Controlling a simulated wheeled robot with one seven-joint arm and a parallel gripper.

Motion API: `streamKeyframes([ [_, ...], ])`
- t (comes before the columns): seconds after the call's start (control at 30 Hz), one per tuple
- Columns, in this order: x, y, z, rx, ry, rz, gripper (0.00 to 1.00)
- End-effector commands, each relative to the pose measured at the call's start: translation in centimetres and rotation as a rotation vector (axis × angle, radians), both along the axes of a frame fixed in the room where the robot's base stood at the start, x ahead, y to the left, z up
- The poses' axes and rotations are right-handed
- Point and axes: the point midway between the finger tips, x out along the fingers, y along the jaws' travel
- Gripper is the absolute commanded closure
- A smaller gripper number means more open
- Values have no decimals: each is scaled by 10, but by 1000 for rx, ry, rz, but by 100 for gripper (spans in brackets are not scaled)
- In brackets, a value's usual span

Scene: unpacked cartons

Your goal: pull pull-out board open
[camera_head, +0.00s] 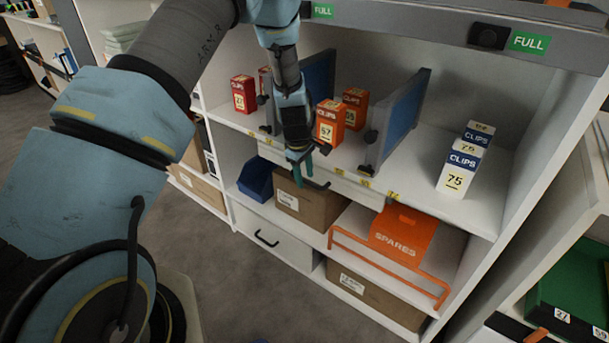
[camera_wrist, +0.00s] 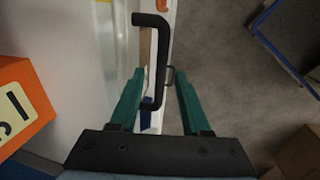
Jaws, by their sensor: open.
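The pull-out board (camera_head: 352,188) shows as a white front strip just under the middle shelf, with a dark bar handle (camera_head: 318,185) on it. It looks about flush with the shelf edge. My gripper (camera_head: 300,168) points down at the handle. In the wrist view the black handle (camera_wrist: 161,40) runs between my gripper's (camera_wrist: 159,74) two green fingers, which stand apart on either side of it. I see no clear contact. The jaws are open and hold nothing. The board's top is hidden under the shelf.
Orange clips boxes (camera_head: 328,122) and blue dividers (camera_head: 400,118) stand on the shelf above. Below are a cardboard carton (camera_head: 318,207), a blue bin (camera_head: 256,179) and an orange spares cover (camera_head: 402,236). The floor (camera_head: 262,306) in front is clear.

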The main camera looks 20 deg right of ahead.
Motion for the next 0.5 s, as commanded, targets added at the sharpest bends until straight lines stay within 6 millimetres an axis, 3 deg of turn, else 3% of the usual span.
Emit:
streamKeyframes([
  [0.13,0,0,0,0,0,0,53],
  [0.5,0,0,0,0,0,0,94],
])
